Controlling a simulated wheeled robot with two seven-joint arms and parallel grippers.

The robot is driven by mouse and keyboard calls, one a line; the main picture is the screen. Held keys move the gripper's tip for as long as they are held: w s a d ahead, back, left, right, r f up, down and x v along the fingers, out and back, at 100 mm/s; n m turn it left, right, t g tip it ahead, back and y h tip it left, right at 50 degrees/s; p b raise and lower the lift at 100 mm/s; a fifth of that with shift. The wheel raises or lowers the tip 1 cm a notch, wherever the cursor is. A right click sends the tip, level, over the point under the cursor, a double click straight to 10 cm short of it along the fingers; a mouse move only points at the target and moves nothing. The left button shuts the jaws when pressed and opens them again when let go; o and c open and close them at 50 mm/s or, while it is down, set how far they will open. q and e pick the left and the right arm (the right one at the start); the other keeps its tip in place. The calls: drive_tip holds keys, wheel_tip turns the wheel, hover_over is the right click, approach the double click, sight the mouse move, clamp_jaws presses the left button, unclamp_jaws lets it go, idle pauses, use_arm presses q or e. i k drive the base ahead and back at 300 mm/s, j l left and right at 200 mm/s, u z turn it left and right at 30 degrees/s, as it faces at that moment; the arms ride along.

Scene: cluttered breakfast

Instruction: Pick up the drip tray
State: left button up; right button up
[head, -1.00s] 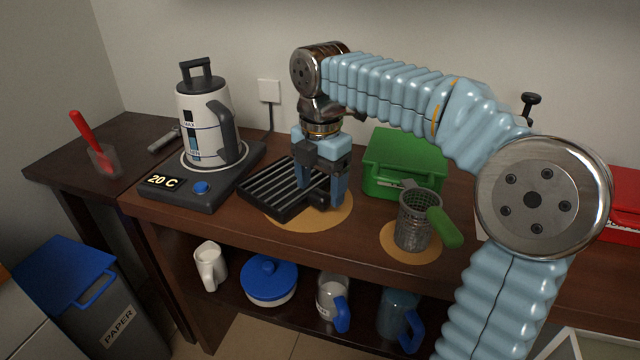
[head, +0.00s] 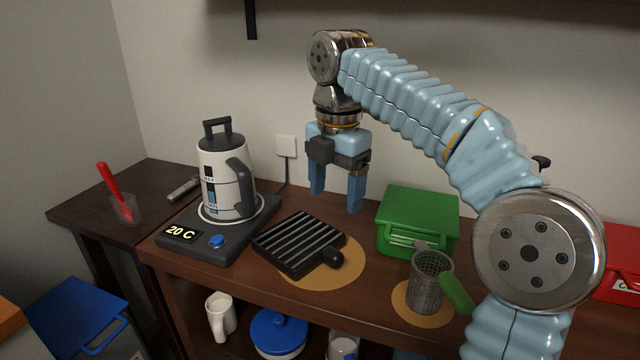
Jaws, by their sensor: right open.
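The drip tray (head: 300,244) is black and slatted, with a short rounded handle at its right front. It lies on the wooden counter, partly over a round tan mat (head: 345,270). My right gripper (head: 336,200) is above and behind the tray, pointing down. Its two blue fingers are apart with nothing between them, and they are clear of the tray. My left gripper is not in view.
A kettle (head: 226,180) on its base (head: 200,240) stands left of the tray. A green box (head: 418,220) and a metal mesh strainer (head: 430,283) with a green handle are to the right. A low shelf (head: 195,300) holds mugs and a blue-lidded pot.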

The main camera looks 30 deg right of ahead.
sight(298, 244)
drive_tip(key=k+j, duration=0.85)
